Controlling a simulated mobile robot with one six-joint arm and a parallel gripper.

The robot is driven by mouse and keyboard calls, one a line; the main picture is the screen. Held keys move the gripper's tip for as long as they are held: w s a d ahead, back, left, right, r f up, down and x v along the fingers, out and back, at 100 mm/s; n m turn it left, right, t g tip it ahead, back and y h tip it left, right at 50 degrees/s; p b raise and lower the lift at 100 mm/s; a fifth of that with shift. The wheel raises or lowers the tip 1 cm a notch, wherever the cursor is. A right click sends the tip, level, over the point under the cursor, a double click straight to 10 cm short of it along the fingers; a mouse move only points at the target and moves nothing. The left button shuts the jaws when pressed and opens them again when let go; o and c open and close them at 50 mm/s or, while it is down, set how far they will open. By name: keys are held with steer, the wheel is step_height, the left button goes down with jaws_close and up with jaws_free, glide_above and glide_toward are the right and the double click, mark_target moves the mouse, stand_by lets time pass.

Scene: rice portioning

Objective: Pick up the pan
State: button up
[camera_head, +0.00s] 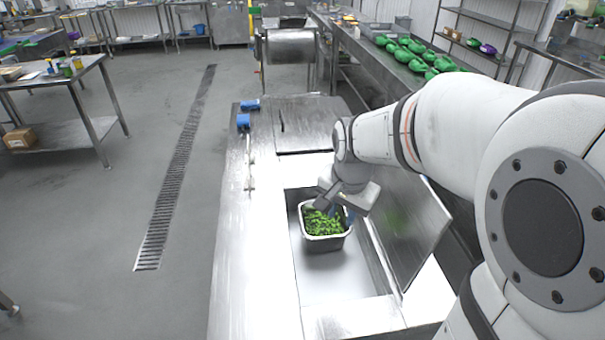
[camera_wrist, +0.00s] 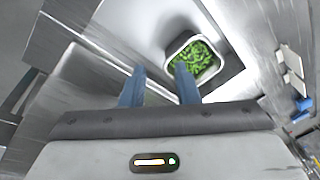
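The pan (camera_head: 327,244) is a small rectangular metal container of chopped green vegetables (camera_head: 322,223). It stands upright in the recessed well of the steel counter. My gripper (camera_head: 337,210) is over the pan's far right side in the head view. In the wrist view my gripper (camera_wrist: 160,76) is open, with two blue fingers spread apart and nothing between them. The right finger overlaps the near left edge of the pan (camera_wrist: 207,76) there; I cannot tell whether it touches. The left finger is clear of the pan.
A raised steel lid (camera_head: 408,225) leans along the right of the well. A flat closed cover (camera_head: 300,125) lies behind it. Blue-ended handles (camera_head: 244,121) are on the counter's left. Green items (camera_head: 415,55) lie on the right rear counter. The well floor in front of the pan is clear.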

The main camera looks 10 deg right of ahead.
steer(key=w+f+m, duration=0.3)
steer(key=w+f, duration=0.1)
steer(key=f, duration=0.1)
steer(key=w+d+f+m+g+b, duration=0.1)
steer(key=w+f+m, duration=0.2)
steer(key=w+f, duration=0.1)
steer(key=w+f+m+b, duration=0.1)
steer(key=w+f+m, duration=0.2)
steer(key=w+f, duration=0.2)
steer(key=shift+d+f, duration=0.2)
steer(key=shift+f, duration=0.85)
glide_above(327, 244)
steer(key=shift+m, duration=0.4)
step_height(327, 244, down, 7)
steer(key=shift+s+d+f, duration=0.1)
steer(key=shift+s, duration=0.05)
steer(key=shift+w+f+p, duration=0.15)
steer(key=shift+f+p, duration=0.05)
steer(key=shift+f, duration=1.25)
steer(key=shift+w+f+p, duration=0.1)
steer(key=shift+f+p, duration=0.1)
steer(key=shift+f, duration=1.25)
jaws_close()
steer(key=shift+r, duration=0.1)
